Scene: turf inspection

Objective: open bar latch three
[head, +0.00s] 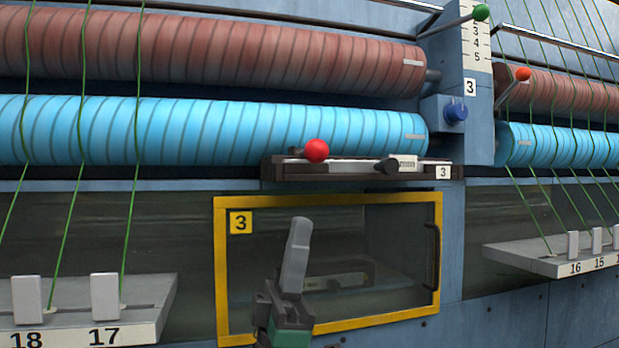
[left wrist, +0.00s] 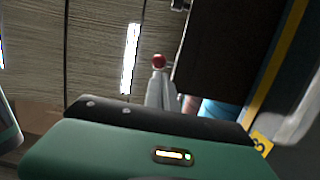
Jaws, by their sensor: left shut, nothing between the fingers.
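Bar latch three (head: 345,172) is a dark rail with a light bar, mounted above the yellow-framed window and marked with a 3 plate (head: 443,172). Its red ball knob (head: 316,150) is near the left end, and a dark clamp piece (head: 388,166) is towards the right. My left gripper (head: 299,224) is shut and empty, pointing up in front of the window, below the red knob and apart from it in the head view. In the left wrist view the shut fingers (left wrist: 160,88) show with a red ball (left wrist: 158,61) just beyond their tips. My right gripper is not in view.
The yellow-framed window (head: 220,270) has a dark handle (head: 432,256) at its right. Blue rollers (head: 200,133) run above the latch. A blue knob (head: 456,113) and a green-balled lever (head: 480,12) are at upper right. Shelves with numbered blocks (head: 105,297) stand left and right.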

